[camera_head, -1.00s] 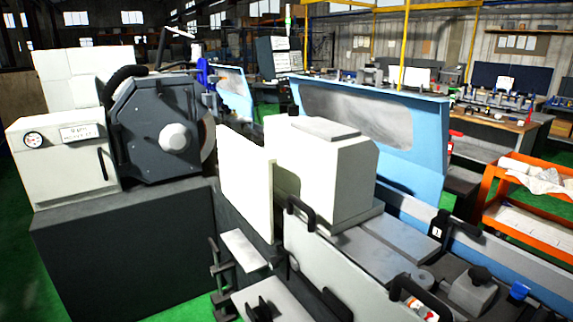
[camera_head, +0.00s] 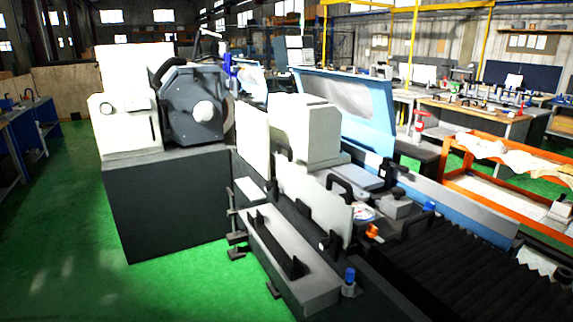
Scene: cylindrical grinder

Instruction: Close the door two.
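The grinder shows two pale panels along its front that may be doors. One upright cream panel (camera_head: 252,142) stands left of the white wheel-head housing (camera_head: 304,130). I cannot tell which panel is door two, as no readable label shows. There is an open space between the lower panel and the blue back guard (camera_head: 345,105), with grey machine parts in it. Neither of my grippers is in view.
A grey front ledge (camera_head: 290,260) with a black bar juts toward me. Dark bellows (camera_head: 440,270) run to the lower right. An orange cart (camera_head: 480,195) stands at the right, a blue bench (camera_head: 30,130) at the left. The green floor (camera_head: 60,250) at left is clear.

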